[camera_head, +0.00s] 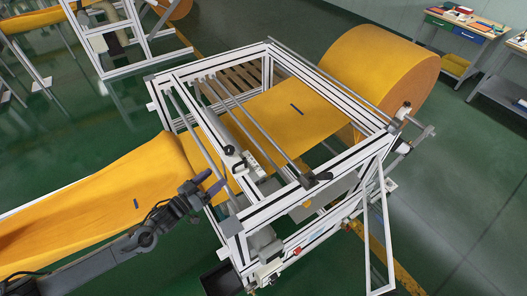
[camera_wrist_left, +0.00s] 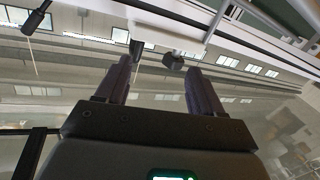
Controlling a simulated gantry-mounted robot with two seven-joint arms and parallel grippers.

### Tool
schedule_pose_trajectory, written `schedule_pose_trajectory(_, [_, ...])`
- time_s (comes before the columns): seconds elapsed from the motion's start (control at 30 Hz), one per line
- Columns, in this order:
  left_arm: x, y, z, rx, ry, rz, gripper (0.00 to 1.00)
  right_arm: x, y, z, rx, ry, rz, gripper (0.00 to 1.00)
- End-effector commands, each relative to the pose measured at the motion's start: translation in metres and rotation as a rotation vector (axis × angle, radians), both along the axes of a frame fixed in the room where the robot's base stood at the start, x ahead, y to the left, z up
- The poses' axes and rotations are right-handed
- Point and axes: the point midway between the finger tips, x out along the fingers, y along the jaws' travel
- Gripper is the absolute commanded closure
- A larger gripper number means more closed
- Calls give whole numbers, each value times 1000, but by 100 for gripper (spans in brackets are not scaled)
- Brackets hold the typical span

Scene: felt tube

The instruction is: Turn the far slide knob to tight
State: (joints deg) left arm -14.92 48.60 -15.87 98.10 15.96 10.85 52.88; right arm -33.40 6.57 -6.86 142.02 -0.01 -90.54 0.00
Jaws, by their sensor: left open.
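The white-and-black metal frame (camera_head: 262,215) carries the orange felt sheet (camera_head: 265,118). On its near-left part a white slide unit with small dark knobs (camera_head: 231,150) sits by the cross rods; which knob is the far one I cannot tell. My left gripper (camera_head: 211,182) is at the left side of the frame, just left of this unit, fingers apart. In the left wrist view, the open, empty gripper (camera_wrist_left: 160,72) points toward a dark round knob (camera_wrist_left: 173,61) under a white block, with another dark piece (camera_wrist_left: 136,48) beside it. Neither is clearly touched. Knob markings are not readable. My right gripper is not in view.
A large orange felt roll (camera_head: 385,65) hangs at the frame's far right end. The felt tube (camera_head: 100,195) runs off to the left beneath my left arm. Metal rods (camera_head: 250,125) cross the frame's top. Workbenches (camera_head: 462,38) stand at the back right. Green floor (camera_head: 450,190) is open at right.

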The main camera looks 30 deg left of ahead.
Motion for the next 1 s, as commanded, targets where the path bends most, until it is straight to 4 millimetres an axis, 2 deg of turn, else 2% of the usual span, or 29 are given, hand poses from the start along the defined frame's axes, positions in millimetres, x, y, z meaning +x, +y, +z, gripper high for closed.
schedule_pose_trajectory(0.03, [9,16,0,51,-9,-1,33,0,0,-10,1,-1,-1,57])
schedule_pose_trajectory(0.1, [19,27,8,95,-24,-7,33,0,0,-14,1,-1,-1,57])
schedule_pose_trajectory(0.27, [34,36,27,139,-61,-16,33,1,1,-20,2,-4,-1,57])
schedule_pose_trajectory(0.57, [60,29,33,136,-70,-13,33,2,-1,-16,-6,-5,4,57])
schedule_pose_trajectory(1.0, [118,14,33,136,-68,-14,33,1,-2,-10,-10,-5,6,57])
